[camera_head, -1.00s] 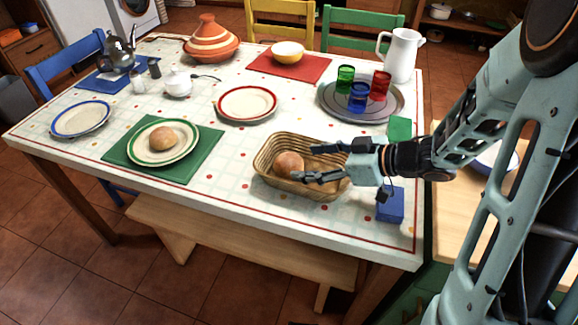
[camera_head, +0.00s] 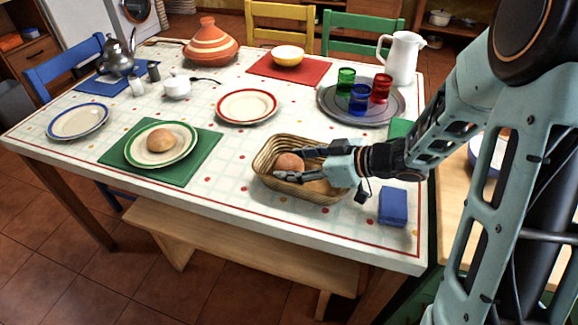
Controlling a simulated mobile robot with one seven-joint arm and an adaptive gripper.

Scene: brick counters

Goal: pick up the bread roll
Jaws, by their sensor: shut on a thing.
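A round brown bread roll (camera_head: 289,162) is in the left part of the wicker basket (camera_head: 264,180), near the table's front right. My gripper (camera_head: 288,164) reaches into the basket from the right and is shut on this roll, one finger on its far side and one on its near side. Part of the roll is hidden by the fingers. More bread shows in the basket under my gripper, mostly hidden. A second bread roll (camera_head: 160,138) lies on a green-rimmed plate (camera_head: 136,152) on a green placemat.
A blue box (camera_head: 393,206) stands right of the basket. A grey tray (camera_head: 330,105) with green, blue and red glasses is behind it, with a white pitcher (camera_head: 403,57) beyond. A red-rimmed plate (camera_head: 247,105) lies behind left. Bare tablecloth lies between basket and green placemat.

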